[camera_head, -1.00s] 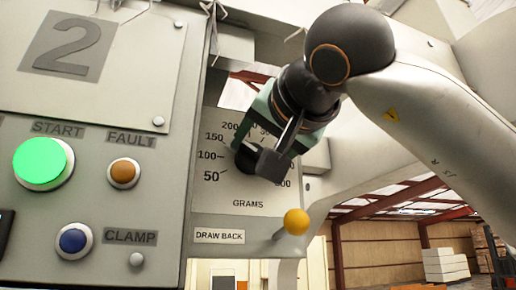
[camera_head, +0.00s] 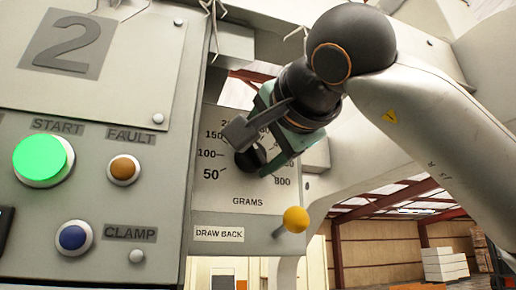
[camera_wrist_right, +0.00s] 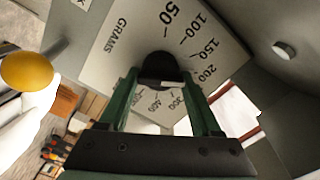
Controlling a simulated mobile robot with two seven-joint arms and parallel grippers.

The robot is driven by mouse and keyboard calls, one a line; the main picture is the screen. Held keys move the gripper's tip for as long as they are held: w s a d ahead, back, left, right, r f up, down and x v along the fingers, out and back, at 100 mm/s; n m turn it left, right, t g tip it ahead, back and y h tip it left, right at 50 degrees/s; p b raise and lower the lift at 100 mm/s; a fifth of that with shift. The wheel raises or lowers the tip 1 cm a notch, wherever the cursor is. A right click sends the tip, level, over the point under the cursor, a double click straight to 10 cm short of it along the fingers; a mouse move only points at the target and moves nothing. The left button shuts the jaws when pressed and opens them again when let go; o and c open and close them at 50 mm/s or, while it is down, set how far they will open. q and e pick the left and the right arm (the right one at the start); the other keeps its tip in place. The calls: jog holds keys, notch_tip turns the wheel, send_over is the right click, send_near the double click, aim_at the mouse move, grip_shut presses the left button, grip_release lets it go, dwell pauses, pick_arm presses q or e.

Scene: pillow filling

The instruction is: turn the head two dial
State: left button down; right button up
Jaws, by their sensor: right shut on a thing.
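The dial is a pale scale plate (camera_head: 238,186) marked in grams, with a round black knob (camera_head: 250,160) at its middle. It is on the machine with the large "2". My right gripper (camera_head: 255,150) comes in from the upper right, with its green fingers at the knob. In the right wrist view the knob (camera_wrist_right: 160,68) sits between the two fingertips (camera_wrist_right: 159,80), and the gripper is shut on it. The fingers and wrist hide the upper part of the scale; 50, 100, 150 and 800 can be read. My left gripper is not in view.
A yellow ball-ended lever (camera_head: 295,220) sticks out just below the dial, beside the DRAW BACK label (camera_head: 219,235). To the left are a lit green START button (camera_head: 43,160), an orange FAULT button (camera_head: 123,170) and a blue CLAMP button (camera_head: 73,238).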

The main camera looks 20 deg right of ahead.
jog(key=m, duration=0.6)
jog(key=shift+f+b, duration=0.2)
jog(key=shift+b, duration=0.2)
dwell(0.3)
jog(key=o, duration=1.4)
jog(key=shift+s, duration=0.1)
jog(key=s, duration=0.4)
jog(key=s+b, duration=0.1)
jog(key=s, duration=0.3)
jog(key=s+b, duration=0.1)
jog(key=s, duration=0.3)
jog(key=shift+s+d, duration=0.2)
jog(key=shift+d, duration=0.05)
